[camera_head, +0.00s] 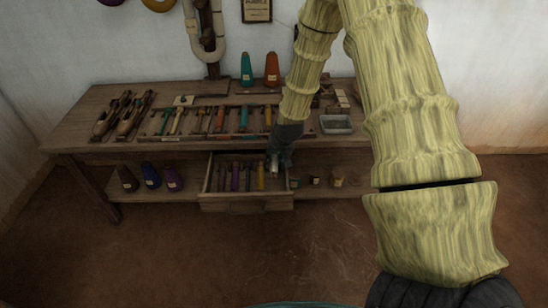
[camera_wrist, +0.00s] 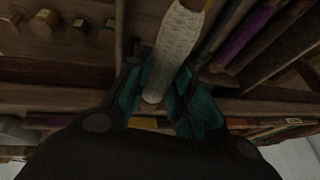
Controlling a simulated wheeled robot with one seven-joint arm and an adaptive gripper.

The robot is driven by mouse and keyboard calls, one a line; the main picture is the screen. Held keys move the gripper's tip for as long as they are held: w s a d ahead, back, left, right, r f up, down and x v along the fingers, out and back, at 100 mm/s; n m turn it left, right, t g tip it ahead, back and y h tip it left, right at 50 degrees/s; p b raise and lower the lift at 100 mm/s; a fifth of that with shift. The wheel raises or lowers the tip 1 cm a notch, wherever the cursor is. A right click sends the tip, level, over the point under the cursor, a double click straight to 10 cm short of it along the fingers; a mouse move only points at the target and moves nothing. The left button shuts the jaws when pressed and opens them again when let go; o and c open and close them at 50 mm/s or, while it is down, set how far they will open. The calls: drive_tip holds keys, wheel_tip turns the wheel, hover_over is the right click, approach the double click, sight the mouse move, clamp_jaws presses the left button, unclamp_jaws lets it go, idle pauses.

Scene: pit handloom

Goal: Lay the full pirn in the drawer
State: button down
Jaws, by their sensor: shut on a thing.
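My gripper (camera_head: 274,166) is over the right end of the open drawer (camera_head: 245,206), below the edge of the bench top. In the wrist view the teal-tipped fingers (camera_wrist: 162,96) are shut on a white-wound pirn (camera_wrist: 178,48), one finger on each side of it. The pirn's bare tan end shows at the top edge of that view. In the head view only a small pale bit of the pirn (camera_head: 274,172) shows at the fingertips. The drawer holds several pirns in slots, among them a purple one (camera_wrist: 243,38). I cannot tell whether the held pirn touches the drawer.
The wooden bench (camera_head: 120,119) carries a rack of coloured pirns, shuttles (camera_head: 122,115) at left and a grey tray (camera_head: 336,124) at right. Cones (camera_head: 151,176) stand on the lower shelf left of the drawer, small spools (camera_head: 337,181) right of it. The floor in front is clear.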

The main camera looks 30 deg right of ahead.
drive_tip(key=shift+f+b, duration=1.95)
drive_tip(key=shift+f, duration=0.65)
drive_tip(key=shift+f+b, duration=0.55)
drive_tip(key=shift+f, duration=1.15)
drive_tip(key=c, duration=1.1)
unclamp_jaws()
drive_tip(key=shift+a, duration=0.1)
drive_tip(key=shift+c, duration=0.2)
drive_tip(key=shift+s+d+f, duration=0.1)
drive_tip(key=shift+s+d, duration=0.05)
drive_tip(key=shift+d, duration=0.1)
drive_tip(key=shift+c, duration=1.4)
drive_tip(key=shift+o, duration=0.2)
